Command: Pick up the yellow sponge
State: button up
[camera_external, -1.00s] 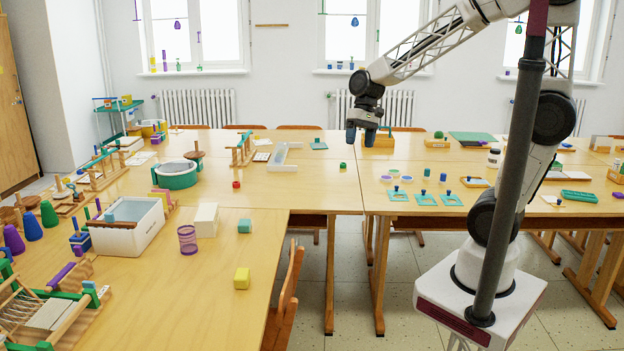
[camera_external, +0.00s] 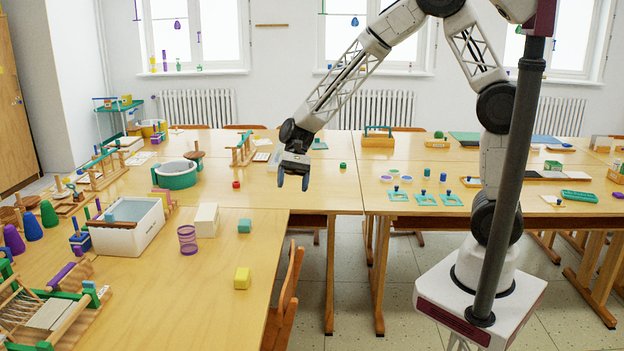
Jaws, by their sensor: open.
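The yellow sponge (camera_external: 242,278) is a small block lying on the near left table (camera_external: 190,310), close to its right edge. It is fully visible, with nothing touching it. My gripper (camera_external: 293,184) is open and empty, with its blue-tipped fingers pointing down. It hangs above the middle table, up and to the right of the sponge in the picture and well apart from it.
A teal block (camera_external: 244,226) stands behind the sponge. A purple ring cylinder (camera_external: 187,240), a cream block (camera_external: 206,220) and a white bin (camera_external: 128,232) stand further left. A wooden chair (camera_external: 286,300) is at the table's right edge. The tabletop around the sponge is clear.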

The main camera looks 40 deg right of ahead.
jog(key=a+f+m+g+y, duration=0.1)
jog(key=a+f+g, duration=0.1)
jog(key=a+f, duration=0.7)
jog(key=m+g+y, duration=0.1)
jog(key=m, duration=0.2)
send_near(243, 268)
jog(key=x, duration=0.5)
jog(key=shift+s, duration=0.1)
jog(key=shift+x, duration=1.2)
jog(key=shift+s+a, duration=0.1)
jog(key=shift+a, duration=0.05)
jog(key=shift+x, duration=2.45)
jog(key=shift+c, duration=0.4)
